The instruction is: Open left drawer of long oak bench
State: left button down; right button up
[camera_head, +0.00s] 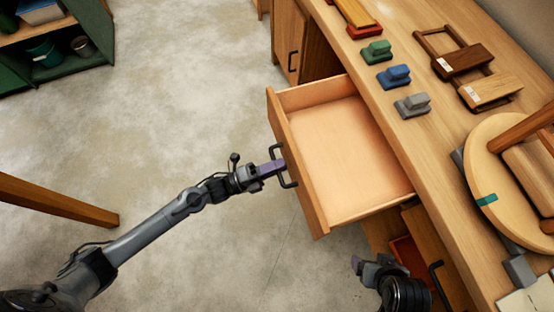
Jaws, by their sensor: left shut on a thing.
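The long oak bench (412,137) runs down the right side of the head view. Its drawer (340,150) is pulled well out and looks empty inside. The drawer's dark bar handle (289,182) sits on the front panel. My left gripper (276,168) reaches in from the left and is shut on this handle. My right gripper (358,264) is at the lower right, in front of the bench and below the open drawer. It is apart from the handles, and its finger opening is not clear.
Green, blue and grey blocks (395,76) and wooden clamps (463,59) lie on the bench top. A round wooden seat (495,175) is at the right. A lower drawer or door with a dark handle (438,284) stands near my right gripper.

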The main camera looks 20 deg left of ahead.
dwell(0.3)
pick_arm(q)
jog(key=c, duration=1.2)
grip_release()
jog(key=shift+c, duration=0.2)
jog(key=p+v, duration=0.1)
jog(key=v, duration=1)
jog(key=shift+s+d+p, duration=0.1)
jog(key=shift+p, duration=0.2)
